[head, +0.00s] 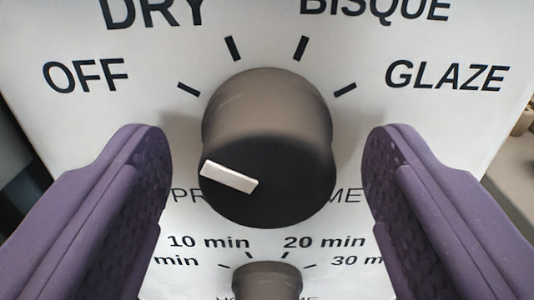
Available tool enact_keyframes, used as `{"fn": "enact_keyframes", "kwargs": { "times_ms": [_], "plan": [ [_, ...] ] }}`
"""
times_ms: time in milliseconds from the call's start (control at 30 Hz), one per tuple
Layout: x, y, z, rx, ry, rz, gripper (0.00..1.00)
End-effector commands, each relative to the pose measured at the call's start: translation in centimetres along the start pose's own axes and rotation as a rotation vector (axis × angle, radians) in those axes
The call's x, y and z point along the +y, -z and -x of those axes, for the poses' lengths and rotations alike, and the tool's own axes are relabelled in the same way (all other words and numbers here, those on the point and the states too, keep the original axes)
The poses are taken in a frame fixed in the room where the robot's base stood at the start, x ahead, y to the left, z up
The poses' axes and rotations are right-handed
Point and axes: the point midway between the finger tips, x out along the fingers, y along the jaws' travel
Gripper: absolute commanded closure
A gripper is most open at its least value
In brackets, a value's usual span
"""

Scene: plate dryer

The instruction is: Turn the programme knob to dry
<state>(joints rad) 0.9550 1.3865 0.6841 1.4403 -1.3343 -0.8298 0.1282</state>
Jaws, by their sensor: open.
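The programme knob (267,130) is a dark round knob in the middle of the head view, on a white panel. Its white pointer mark (229,177) points left and slightly up, on the side of the OFF label (86,76). The DRY label (155,12) is at the upper left, partly cut off by the top edge. My gripper (267,165) is open, with one purple finger on each side of the knob. There is a visible gap between each finger and the knob.
The BISQUE (376,9) and GLAZE (447,77) labels are at the upper right. A smaller knob (267,279) with minute marks sits just below, between the fingers. Lettering under the programme knob is partly hidden.

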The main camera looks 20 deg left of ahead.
Motion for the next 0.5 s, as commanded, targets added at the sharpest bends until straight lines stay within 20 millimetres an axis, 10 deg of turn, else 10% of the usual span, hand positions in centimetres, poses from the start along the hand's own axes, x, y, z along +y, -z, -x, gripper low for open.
{"fn": "enact_keyframes", "kwargs": {
  "times_ms": [67,300,500],
  "plan": [
    [0.01,0.01,0.02,0.000,0.000,0.000,0.30],
    [0.00,0.00,0.03,-0.001,0.000,0.001,0.83],
    [0.01,-0.06,0.04,-0.001,0.000,-0.011,0.83]
  ]
}}
